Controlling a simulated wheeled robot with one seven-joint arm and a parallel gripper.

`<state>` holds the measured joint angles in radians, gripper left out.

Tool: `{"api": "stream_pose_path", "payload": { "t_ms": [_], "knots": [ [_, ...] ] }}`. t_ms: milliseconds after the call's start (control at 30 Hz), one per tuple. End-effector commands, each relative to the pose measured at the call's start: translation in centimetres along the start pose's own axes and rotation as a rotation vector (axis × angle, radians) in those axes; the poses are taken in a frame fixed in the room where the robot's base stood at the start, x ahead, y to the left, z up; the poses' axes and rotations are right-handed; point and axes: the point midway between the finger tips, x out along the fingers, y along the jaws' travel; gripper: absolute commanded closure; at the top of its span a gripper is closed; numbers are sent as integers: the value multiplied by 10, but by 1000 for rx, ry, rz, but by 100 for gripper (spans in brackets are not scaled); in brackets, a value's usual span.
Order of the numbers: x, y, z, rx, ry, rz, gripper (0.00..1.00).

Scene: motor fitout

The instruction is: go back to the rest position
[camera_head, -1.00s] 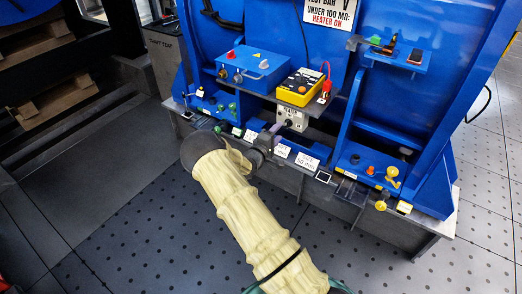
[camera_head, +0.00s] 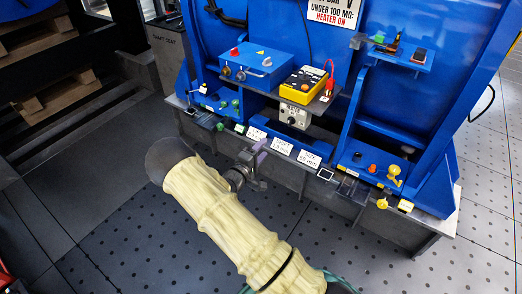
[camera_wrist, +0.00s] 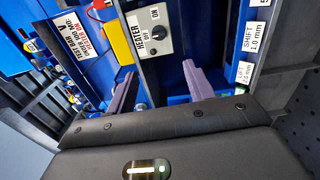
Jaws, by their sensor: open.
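My gripper (camera_head: 252,162) is in front of the low front ledge of the blue motor frame, at the end of my arm in its pale yellow cover. In the wrist view its two purple-grey fingers (camera_wrist: 160,92) stand wide apart with nothing between them. Beyond the fingers is the grey heater switch box (camera_wrist: 152,36) with its black knob; it also shows in the head view (camera_head: 294,115). The gripper looks clear of the frame, but the exact gap is hard to tell.
A blue box (camera_head: 250,66) and a yellow meter (camera_head: 303,86) with a red clip sit on the frame's shelf. White labels (camera_head: 282,147) line the front ledge. A small blue shelf (camera_head: 398,56) is at upper right. The dotted floor (camera_head: 130,235) at left is open.

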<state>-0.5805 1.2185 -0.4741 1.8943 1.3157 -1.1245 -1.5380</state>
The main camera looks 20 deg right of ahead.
Motion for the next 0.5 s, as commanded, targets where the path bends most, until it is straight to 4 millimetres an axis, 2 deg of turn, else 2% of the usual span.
{"api": "stream_pose_path", "payload": {
  "t_ms": [300,500],
  "knots": [
    [2,1,0,21,3,-24,47],
    [4,4,-1,185,34,-222,47]
  ]
}}
